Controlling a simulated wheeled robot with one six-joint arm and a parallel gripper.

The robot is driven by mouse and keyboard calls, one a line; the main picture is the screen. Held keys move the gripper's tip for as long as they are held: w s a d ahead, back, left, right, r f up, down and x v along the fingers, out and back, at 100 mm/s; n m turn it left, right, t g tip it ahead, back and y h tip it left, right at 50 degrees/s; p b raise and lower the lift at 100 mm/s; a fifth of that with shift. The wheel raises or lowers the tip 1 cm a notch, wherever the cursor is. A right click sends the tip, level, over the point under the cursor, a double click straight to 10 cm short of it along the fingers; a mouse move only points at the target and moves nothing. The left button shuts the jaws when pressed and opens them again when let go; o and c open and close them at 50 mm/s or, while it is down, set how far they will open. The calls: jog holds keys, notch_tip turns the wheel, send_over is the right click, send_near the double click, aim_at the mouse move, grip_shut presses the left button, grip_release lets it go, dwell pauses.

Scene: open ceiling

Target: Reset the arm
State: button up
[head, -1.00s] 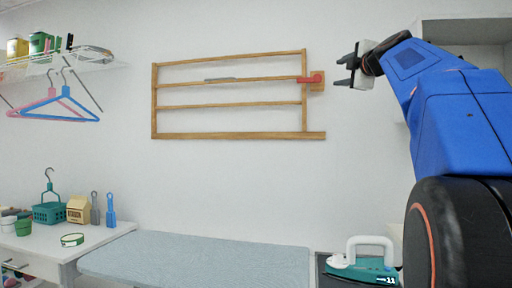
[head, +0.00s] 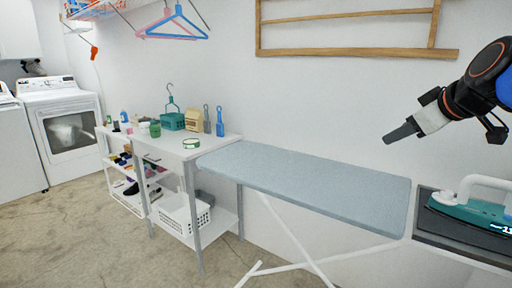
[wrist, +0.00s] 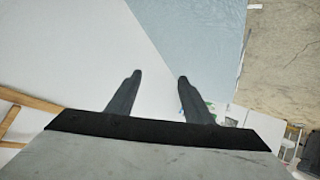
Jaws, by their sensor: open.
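My gripper (head: 448,132) is at the right of the head view, in the air in front of the white wall. It is above the right end of the ironing board. In the wrist view the two dark fingers (wrist: 158,88) stand apart with nothing between them. They point toward the wall and the pale blue board. My gripper is open and empty.
The ironing board (head: 310,182) spans the middle. A teal iron (head: 470,208) stands on a dark pad at its right. A wooden rack (head: 360,53) hangs above. A white shelf table (head: 170,150) with several items is at left, beyond it a washer (head: 65,125). The floor at left is clear.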

jog(key=s+a+f+m+g, duration=0.2)
jog(key=s+f, duration=0.4)
jog(key=f, duration=0.4)
jog(key=s+a+f+m+g, duration=0.2)
jog(key=s+f, duration=0.5)
jog(key=f, duration=0.4)
jog(key=s+a+f+m+g, duration=0.2)
jog(key=s+f, duration=0.5)
jog(key=f, duration=0.3)
jog(key=shift+s+a+f+h, duration=0.15)
jog(key=shift+a+h, duration=0.15)
jog(key=shift+h, duration=0.1)
